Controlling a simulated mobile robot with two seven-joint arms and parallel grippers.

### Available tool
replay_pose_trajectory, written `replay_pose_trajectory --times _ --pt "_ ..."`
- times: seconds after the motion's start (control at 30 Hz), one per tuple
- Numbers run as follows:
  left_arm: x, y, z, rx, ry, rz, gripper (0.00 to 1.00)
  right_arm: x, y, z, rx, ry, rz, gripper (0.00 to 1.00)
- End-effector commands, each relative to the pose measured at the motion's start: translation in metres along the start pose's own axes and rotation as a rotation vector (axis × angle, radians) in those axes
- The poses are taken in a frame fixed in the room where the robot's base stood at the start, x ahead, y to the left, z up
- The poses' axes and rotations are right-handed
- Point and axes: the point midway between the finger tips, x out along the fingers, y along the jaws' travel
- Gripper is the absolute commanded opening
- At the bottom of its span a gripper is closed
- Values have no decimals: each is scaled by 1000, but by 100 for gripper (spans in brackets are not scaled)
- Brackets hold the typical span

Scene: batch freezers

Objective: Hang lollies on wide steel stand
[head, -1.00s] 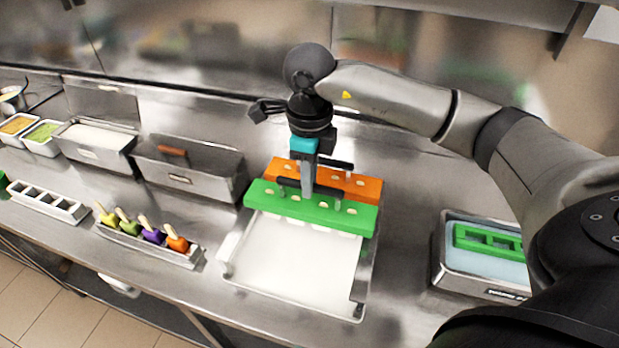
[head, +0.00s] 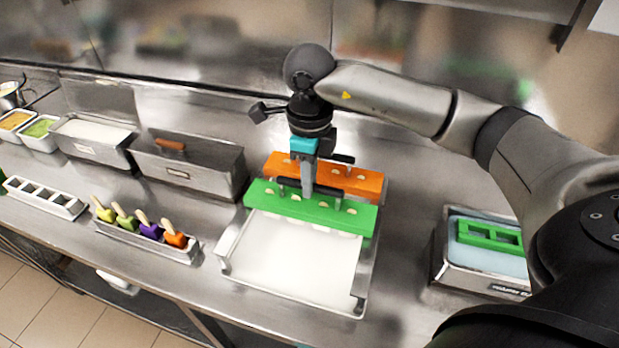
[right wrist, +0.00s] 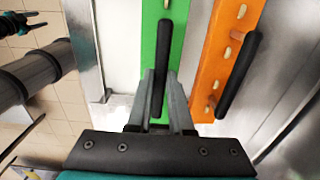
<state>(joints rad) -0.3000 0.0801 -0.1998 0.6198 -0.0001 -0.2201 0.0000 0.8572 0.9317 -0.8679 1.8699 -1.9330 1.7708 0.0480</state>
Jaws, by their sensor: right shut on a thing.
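My right gripper (head: 307,192) is shut on the black handle of the green lolly holder (head: 345,216); the grip also shows in the right wrist view (right wrist: 160,105). Light stick ends show along the holder's top. The green holder lies level across the back part of the wide steel stand (head: 228,252), which has a white bed. Whether it rests on the stand's rails or hovers just above is unclear. An orange lolly holder (head: 365,182) with a black handle lies right behind it. My left gripper (right wrist: 30,22) shows small at the wrist view's upper left; its jaws are unclear.
A steel bath (head: 437,265) with a green frame stands at right. At left are a rack of coloured lollies (head: 180,252), a white mould (head: 45,198) and steel bins (head: 210,182). The stand's front part is clear.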

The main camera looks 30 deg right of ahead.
Motion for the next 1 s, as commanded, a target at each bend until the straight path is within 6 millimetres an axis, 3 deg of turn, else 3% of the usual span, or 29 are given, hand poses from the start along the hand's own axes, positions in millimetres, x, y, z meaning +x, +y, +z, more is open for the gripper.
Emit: replay_pose_trajectory --times 1.0 --pt "6 0 0 0 1 0 50 3 0 0 0 -2 -1 0"
